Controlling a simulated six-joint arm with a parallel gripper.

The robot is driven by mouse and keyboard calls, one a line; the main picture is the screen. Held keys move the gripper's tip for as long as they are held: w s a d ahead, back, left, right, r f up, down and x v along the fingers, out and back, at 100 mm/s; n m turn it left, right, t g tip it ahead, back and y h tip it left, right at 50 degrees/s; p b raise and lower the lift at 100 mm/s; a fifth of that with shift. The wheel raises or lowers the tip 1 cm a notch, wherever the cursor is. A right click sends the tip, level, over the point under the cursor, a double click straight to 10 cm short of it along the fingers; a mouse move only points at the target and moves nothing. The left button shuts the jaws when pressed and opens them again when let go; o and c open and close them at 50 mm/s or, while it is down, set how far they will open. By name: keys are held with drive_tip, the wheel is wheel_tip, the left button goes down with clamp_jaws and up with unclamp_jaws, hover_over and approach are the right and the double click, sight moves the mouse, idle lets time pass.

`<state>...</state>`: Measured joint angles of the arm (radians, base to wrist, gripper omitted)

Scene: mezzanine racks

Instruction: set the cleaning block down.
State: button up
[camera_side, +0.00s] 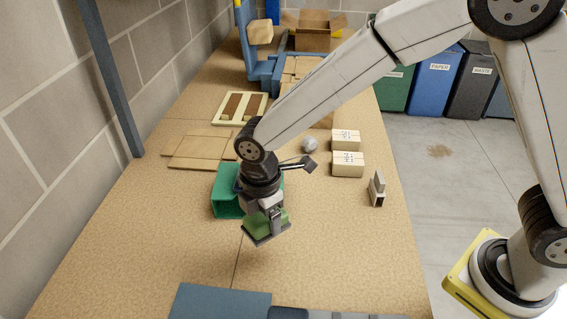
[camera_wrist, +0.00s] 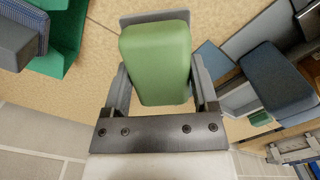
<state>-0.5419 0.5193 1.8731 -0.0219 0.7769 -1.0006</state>
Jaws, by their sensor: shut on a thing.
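The cleaning block (camera_side: 262,226) is green with a grey plate along one face. My gripper (camera_side: 264,208) is shut on it, just in front of the green bin, over the bench top. In the wrist view the block (camera_wrist: 157,58) fills the space between the two fingers of my gripper (camera_wrist: 160,82), and part of the grey plate shows beyond it. The block looks slightly tilted in the side view. I cannot tell for certain how far its underside is from the bench.
A green bin (camera_side: 223,196) stands close behind my gripper. Two cream boxes (camera_side: 347,164), a grey ball (camera_side: 309,145) and a grey bracket (camera_side: 377,190) are to the right. A blue-grey mat (camera_side: 219,303) lies at the front. Bare bench (camera_side: 150,245) is free on the left.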

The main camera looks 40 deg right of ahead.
drive_tip(key=s+d+m, duration=0.5)
drive_tip(key=d+m, duration=0.3)
drive_tip(key=d, duration=0.2)
hover_over(322, 245)
drive_tip(key=shift+m, duration=0.4)
drive_tip(key=shift+w+a+f, duration=0.1)
drive_tip(key=shift+f, duration=2.65)
drive_tip(key=shift+f, duration=0.1)
drive_tip(key=shift+f, duration=1.65)
drive_tip(key=shift+f, duration=0.15)
drive_tip(key=o, duration=1.1)
drive_tip(key=shift+o, duration=0.2)
